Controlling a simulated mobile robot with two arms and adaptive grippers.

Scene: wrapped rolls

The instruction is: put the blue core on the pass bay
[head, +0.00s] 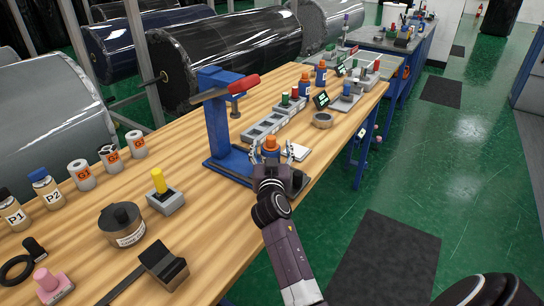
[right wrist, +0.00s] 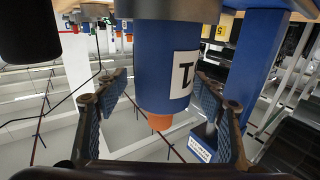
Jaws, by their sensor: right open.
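My right gripper (head: 271,154) is open around a blue bottle with an orange cap (head: 270,144), near the table's right edge. In the right wrist view the bottle (right wrist: 165,65) stands between the spread fingers (right wrist: 165,110), with a gap on each side. A small blue piece (head: 346,89), which looks like the blue core, stands upright on a grey block farther along the table, beyond my gripper. I cannot tell which fixture is the pass bay. My left gripper is not in view.
A blue press (head: 218,125) with a red handle stands left of my gripper. A grey compartment rack (head: 262,132) lies beyond it, with green (head: 285,99) and red pieces near its far end. A tape roll (head: 322,120) lies right of it. A yellow piece (head: 159,181) stands nearer.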

